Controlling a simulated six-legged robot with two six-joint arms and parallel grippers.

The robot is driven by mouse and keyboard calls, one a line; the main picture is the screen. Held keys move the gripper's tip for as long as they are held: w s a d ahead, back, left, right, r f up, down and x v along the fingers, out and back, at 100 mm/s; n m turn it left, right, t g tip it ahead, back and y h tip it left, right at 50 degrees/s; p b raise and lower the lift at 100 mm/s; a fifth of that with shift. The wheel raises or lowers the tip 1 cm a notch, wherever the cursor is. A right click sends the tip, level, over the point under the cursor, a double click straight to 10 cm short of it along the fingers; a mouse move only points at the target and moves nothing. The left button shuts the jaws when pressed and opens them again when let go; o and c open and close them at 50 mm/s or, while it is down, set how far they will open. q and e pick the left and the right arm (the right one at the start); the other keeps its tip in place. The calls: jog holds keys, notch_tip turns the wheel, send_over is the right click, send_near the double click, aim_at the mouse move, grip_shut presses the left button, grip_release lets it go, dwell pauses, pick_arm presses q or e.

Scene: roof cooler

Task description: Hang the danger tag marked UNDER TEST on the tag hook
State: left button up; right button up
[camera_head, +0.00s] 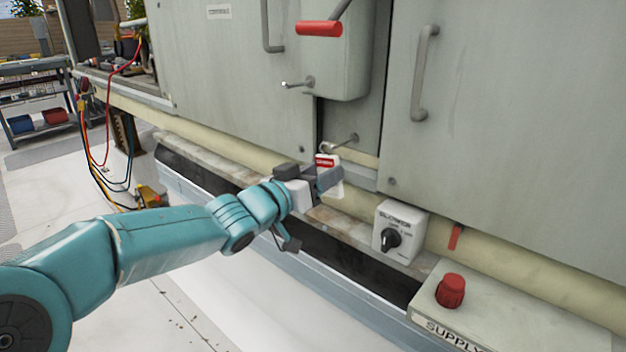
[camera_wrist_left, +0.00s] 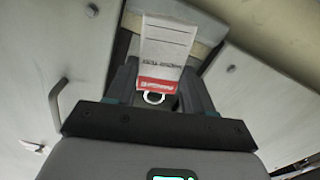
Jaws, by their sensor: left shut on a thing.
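The danger tag (camera_head: 326,161) is a white card with a red band. My left gripper (camera_head: 322,179) is shut on it and holds it in front of the grey cabinet. In the left wrist view the tag (camera_wrist_left: 167,50) stands between the fingers (camera_wrist_left: 160,92), its print upside down and seemingly reading UNDER TEST. A pale ring (camera_wrist_left: 153,97) shows at its red end. A thin metal peg (camera_head: 345,141), perhaps the tag hook, sticks out of the cabinet just above the tag; the two look apart. A similar peg (camera_head: 298,84) is higher to the left. My right gripper is out of view.
A red-handled lever (camera_head: 319,29) is above. Below right are a blower switch (camera_head: 399,232) and a supply box (camera_head: 520,315) with a red knob (camera_head: 450,291). A pale pipe (camera_head: 225,145) runs along the cabinet's bottom. Coloured cables (camera_head: 97,140) hang at left.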

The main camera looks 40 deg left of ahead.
pick_arm(q)
jog(key=shift+w+d+f+b, duration=0.1)
jog(key=shift+w+f+b, duration=0.15)
jog(key=shift+w, duration=0.9)
jog(key=shift+w+d+f+b, duration=0.1)
jog(key=shift+w+f, duration=0.25)
jog(key=shift+w, duration=0.8)
jog(key=o, duration=1.2)
